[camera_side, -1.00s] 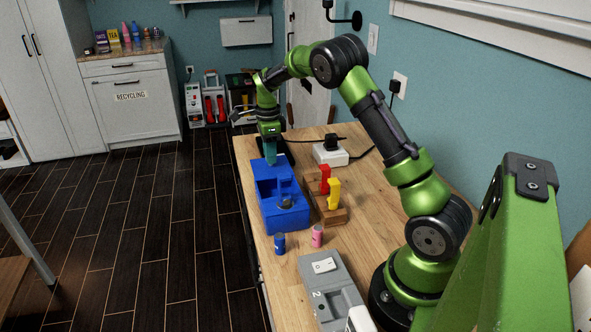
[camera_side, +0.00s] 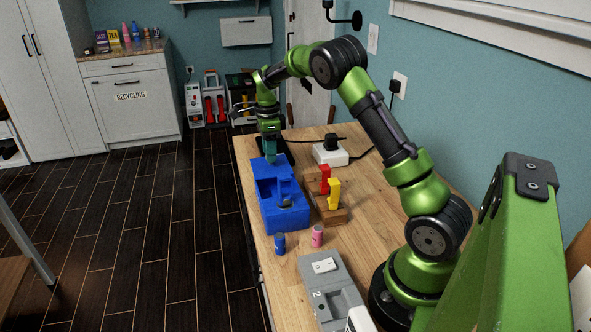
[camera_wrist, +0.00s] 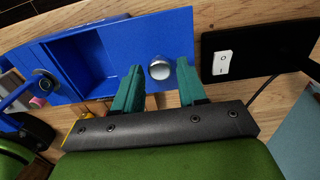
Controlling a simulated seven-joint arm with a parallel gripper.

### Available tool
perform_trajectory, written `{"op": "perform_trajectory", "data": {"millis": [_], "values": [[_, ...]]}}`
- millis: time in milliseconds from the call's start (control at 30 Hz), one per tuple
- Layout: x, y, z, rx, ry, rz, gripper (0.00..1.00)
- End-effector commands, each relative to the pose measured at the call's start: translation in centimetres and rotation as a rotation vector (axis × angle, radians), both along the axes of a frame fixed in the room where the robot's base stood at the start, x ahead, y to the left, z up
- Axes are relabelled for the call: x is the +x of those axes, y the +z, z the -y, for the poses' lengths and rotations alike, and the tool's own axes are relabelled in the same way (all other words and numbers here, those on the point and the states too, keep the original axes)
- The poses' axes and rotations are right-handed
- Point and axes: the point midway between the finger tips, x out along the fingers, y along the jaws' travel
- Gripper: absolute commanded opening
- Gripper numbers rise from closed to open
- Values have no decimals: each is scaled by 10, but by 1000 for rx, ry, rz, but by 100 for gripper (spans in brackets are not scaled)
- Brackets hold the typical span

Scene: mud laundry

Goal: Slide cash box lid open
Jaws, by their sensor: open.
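The blue cash box (camera_side: 284,213) stands on the wooden table, and it also shows in the wrist view (camera_wrist: 62,72). Its blue lid (camera_wrist: 165,32) is at the far end in the side view, with an open compartment (camera_wrist: 92,60) beside it. A round silver knob (camera_wrist: 160,68) sits on the lid. My gripper (camera_side: 270,158) is over the far end of the box. In the wrist view its teal fingers (camera_wrist: 160,78) are apart, one on each side of the knob, with gaps visible. The knob is hidden in the side view.
A wooden block with red and yellow pieces (camera_side: 330,209) stands close to the box's right. Blue (camera_side: 279,243) and pink (camera_side: 316,236) cylinders and a grey switch box (camera_side: 328,283) are nearer. A white-switched black strip (camera_wrist: 222,63) lies just past the lid.

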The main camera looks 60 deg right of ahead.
Motion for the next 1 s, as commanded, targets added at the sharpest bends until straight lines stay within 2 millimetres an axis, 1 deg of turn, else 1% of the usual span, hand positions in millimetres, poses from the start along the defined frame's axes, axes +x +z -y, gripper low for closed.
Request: {"op": "perform_trajectory", "data": {"millis": [100,600,767,1000], "values": [[1,11,0,-1,1,3,41],[0,50,0,-2,1,2,41],[0,56,0,-1,0,1,41],[0,56,0,0,0,0,41]]}}
